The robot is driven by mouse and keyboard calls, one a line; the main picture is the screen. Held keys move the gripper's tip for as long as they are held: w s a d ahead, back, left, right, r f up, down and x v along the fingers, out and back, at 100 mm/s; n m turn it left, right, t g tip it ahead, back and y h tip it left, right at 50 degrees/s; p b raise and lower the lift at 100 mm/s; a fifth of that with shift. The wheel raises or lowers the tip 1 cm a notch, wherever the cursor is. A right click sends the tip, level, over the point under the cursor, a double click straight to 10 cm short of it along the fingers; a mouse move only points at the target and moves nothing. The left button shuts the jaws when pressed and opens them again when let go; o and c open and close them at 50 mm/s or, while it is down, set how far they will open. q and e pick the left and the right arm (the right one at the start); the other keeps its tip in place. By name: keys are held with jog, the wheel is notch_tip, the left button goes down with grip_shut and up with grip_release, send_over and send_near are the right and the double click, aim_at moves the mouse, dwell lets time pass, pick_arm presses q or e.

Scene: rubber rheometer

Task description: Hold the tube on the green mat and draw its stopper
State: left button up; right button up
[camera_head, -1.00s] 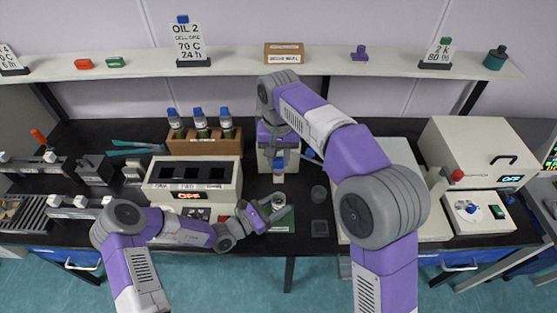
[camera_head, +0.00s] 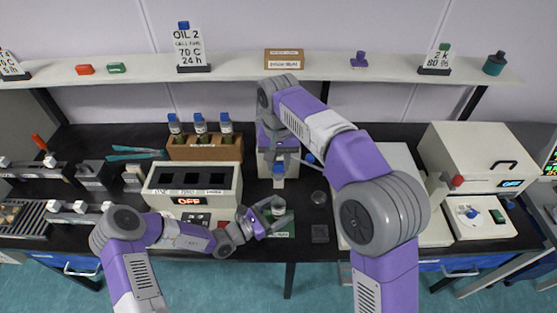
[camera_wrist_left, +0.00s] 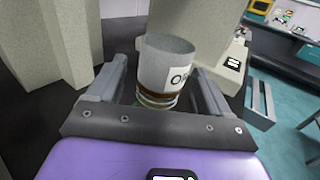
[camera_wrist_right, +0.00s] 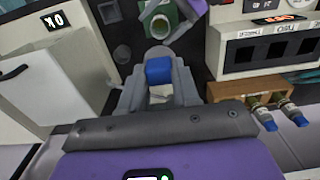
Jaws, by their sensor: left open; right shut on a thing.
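The tube (camera_head: 278,206) stands upright on the green mat (camera_head: 284,233); its mouth is open. In the left wrist view the tube (camera_wrist_left: 168,68) is grey with a white label and a brown band low down. My left gripper (camera_head: 273,212) is open, its fingers on either side of the tube with gaps showing. My right gripper (camera_head: 279,163) is shut on the blue stopper (camera_head: 279,169), clear of the tube and behind it. The stopper (camera_wrist_right: 158,70) shows between the fingertips in the right wrist view. The mat is partly hidden by the left gripper.
A heater block with several wells (camera_head: 193,180) stands left of the tube. A wooden rack (camera_head: 203,150) of blue-capped bottles is behind it. A dark round dish (camera_head: 318,197) and dark square pad (camera_head: 320,233) lie to the right. The bench's front edge is close to the mat.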

pick_arm(q)
jog(key=v, duration=1.1)
jog(key=shift+s+a, duration=0.3)
jog(key=shift+a, duration=0.1)
jog(key=shift+s+d, duration=0.1)
